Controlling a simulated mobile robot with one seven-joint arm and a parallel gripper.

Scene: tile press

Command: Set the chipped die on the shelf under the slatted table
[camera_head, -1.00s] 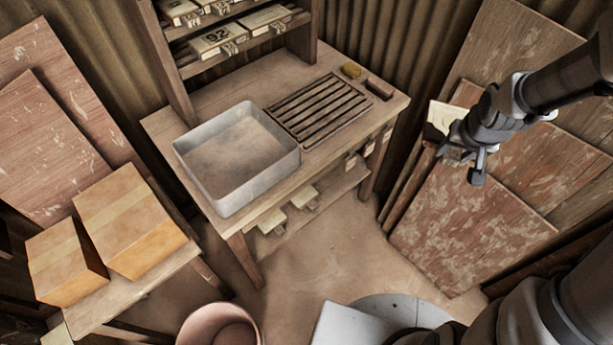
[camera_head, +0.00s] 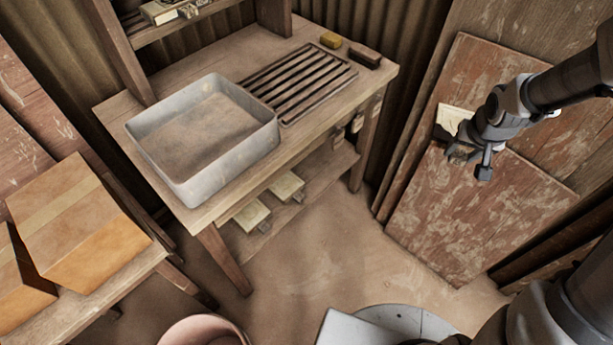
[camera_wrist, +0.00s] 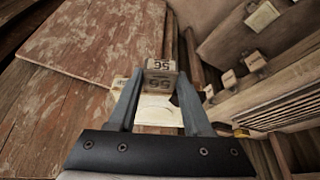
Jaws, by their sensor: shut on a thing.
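My gripper (camera_head: 466,148) is shut on a cream die (camera_head: 455,117) at the right of the head view, in front of leaning boards. In the wrist view the die (camera_wrist: 157,104) sits between the fingers, with dark numerals on its face and a dark patch at its right edge, perhaps the chip. The slatted table (camera_head: 230,178) stands left of my gripper, with a dark slatted rack (camera_head: 300,82) on top. Its lower shelf (camera_head: 318,172) carries cream dies (camera_head: 287,186) and (camera_head: 252,215). My gripper is well apart from the table and shelf.
A grey tray (camera_head: 205,165), a yellow sponge (camera_head: 330,40) and a dark brush-like block (camera_head: 365,55) are on the tabletop. Leaning boards (camera_head: 465,215) stand at right. Cardboard boxes (camera_head: 80,225) are at left, a pinkish bucket (camera_head: 203,332) in front.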

